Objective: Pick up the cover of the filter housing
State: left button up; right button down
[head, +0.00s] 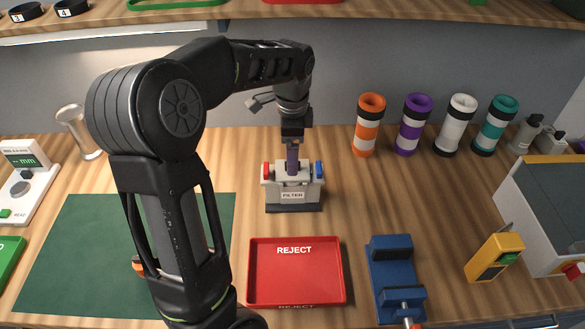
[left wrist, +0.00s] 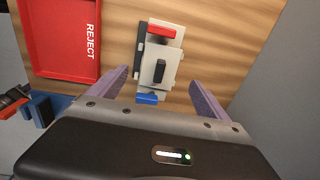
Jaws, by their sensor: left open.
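The filter housing (head: 293,194) is a small grey box labelled FILTER on a dark base, standing upright on the wooden bench. It has a red block on its left side and a blue block on its right. Its pale cover (left wrist: 161,55) carries a black handle (left wrist: 159,70); the gripper partly hides the cover in the head view. My left gripper (head: 292,170) points down over the housing. In the left wrist view the left gripper (left wrist: 158,78) is open, with its purple fingers apart on either side of the handle. I cannot tell the exact height gap. My right gripper is out of view.
A red REJECT tray (head: 253,270) lies in front of the housing, with a blue fixture (head: 391,262) to its right. Several banded tubes, including an orange one (head: 366,140), stand behind at the right. A green mat (head: 75,245) covers the left. A shelf (head: 350,15) runs above.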

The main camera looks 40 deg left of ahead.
pick_arm(q)
jog(key=shift+f, duration=0.3)
jog(key=f, duration=0.5)
jog(key=shift+w+f+b, duration=0.15)
jog(key=shift+w+b, duration=0.1)
jog(key=shift+b, duration=0.05)
dwell(0.3)
jog(key=c, duration=1.5)
jog(key=shift+c, duration=0.2)
notch_tip(320, 180, up, 10)
jog(key=shift+r+p, duration=0.1)
jog(key=shift+p, duration=0.2)
jog(key=shift+a, duration=0.1)
